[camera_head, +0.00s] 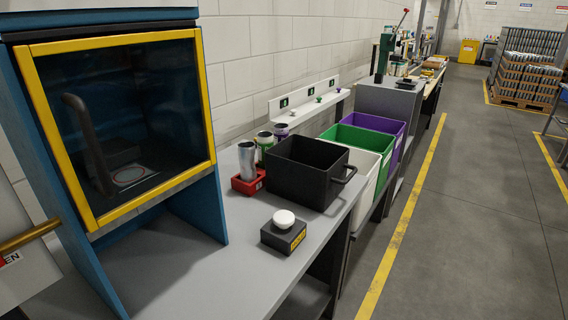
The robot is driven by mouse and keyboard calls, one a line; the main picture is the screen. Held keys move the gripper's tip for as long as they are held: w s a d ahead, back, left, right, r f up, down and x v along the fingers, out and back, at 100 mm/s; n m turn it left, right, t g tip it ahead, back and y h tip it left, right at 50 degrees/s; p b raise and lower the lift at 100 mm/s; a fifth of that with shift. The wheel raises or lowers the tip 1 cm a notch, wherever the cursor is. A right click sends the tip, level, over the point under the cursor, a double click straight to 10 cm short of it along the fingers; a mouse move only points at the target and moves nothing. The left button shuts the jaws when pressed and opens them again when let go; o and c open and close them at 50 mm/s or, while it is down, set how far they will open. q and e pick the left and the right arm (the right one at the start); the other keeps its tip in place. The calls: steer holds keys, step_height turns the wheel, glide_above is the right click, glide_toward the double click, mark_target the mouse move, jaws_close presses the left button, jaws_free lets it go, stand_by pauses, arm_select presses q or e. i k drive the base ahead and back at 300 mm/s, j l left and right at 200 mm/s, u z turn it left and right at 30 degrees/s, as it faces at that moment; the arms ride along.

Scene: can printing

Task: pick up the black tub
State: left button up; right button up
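The black tub (305,179) stands upright on the grey worktop, near its right edge. It is an open box with a handle (346,174) sticking out on its right side. The inside is dark, and I see nothing in it. Neither of my grippers is in view.
A red holder (248,181) with a silver can (247,160) stands left of the tub, with more cans (265,141) behind. A black box with a white button (284,219) is in front. White, green (360,139) and purple bins stand beyond. A yellow-framed machine (120,130) is at left.

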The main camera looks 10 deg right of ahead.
mark_target(311, 173)
steer(key=i+l+u, duration=0.35)
steer(key=l, duration=0.15)
steer(key=l+u, duration=0.3)
steer(key=l, duration=0.25)
steer(key=i+l+u, duration=0.15)
steer(key=l+u, duration=0.2)
steer(key=l, duration=0.25)
steer(key=l+u, duration=0.3)
steer(key=l, duration=0.3)
steer(key=l+u, duration=0.35)
steer(key=l, duration=0.25)
steer(key=k+l+u, duration=0.1)
steer(key=l+u, duration=0.2)
steer(key=l, duration=0.3)
steer(key=k+l+u, duration=0.2)
steer(key=l+u, duration=0.15)
steer(key=l, duration=0.2)
steer(key=k+l+u, duration=0.2)
steer(key=l+u, duration=0.15)
steer(key=l, duration=0.2)
